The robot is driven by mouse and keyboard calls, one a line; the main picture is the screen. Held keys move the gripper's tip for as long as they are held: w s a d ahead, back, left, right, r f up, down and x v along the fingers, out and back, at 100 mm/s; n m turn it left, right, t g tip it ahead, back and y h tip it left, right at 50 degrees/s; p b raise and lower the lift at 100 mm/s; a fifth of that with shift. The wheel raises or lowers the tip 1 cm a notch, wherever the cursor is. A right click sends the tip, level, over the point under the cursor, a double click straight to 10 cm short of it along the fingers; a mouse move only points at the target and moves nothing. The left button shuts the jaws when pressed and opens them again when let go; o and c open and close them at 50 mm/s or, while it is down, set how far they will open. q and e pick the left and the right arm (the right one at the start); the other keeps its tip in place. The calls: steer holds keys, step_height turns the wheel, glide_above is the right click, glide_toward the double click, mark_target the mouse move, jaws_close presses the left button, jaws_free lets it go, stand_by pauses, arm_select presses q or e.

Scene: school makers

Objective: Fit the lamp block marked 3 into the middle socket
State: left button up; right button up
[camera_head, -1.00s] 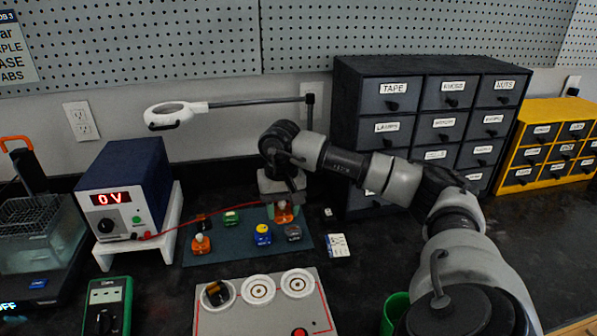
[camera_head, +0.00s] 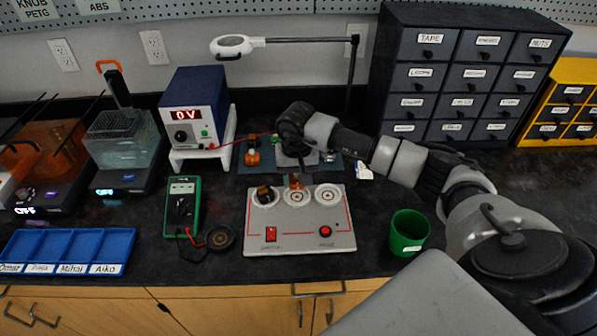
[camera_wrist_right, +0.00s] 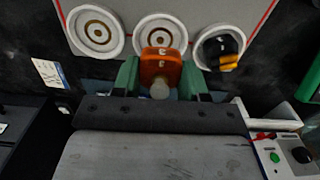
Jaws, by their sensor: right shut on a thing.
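My right gripper (camera_wrist_right: 160,78) is shut on an orange lamp block (camera_wrist_right: 160,64) with a pale bulb. In the head view the block (camera_head: 295,182) is at the back edge of the middle socket (camera_head: 297,197) of the grey board (camera_head: 300,245). The middle socket (camera_wrist_right: 160,33) shows bare rings in the wrist view, just beyond the block. I cannot tell whether the block touches the board. One outer socket holds a dark piece with an orange-yellow part (camera_head: 264,193); the other socket (camera_head: 327,195) is empty. My left gripper is out of view.
A dark mat (camera_head: 240,163) behind the board holds another orange lamp block (camera_head: 253,157); my arm hides part of it. A power supply reading 0 V (camera_head: 196,108), a green multimeter (camera_head: 182,205) and a green cup (camera_head: 408,232) stand around. Drawers (camera_head: 460,75) rise at back right.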

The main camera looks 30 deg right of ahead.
mark_target(297, 179)
steer(key=shift+f+b, duration=0.75)
steer(key=shift+f, duration=1)
steer(key=shift+b, duration=0.5)
steer(key=shift+f+b, duration=0.5)
steer(key=o, duration=0.6)
steer(key=shift+r+p, duration=3)
steer(key=shift+r, duration=2.5)
steer(key=shift+a, duration=0.1)
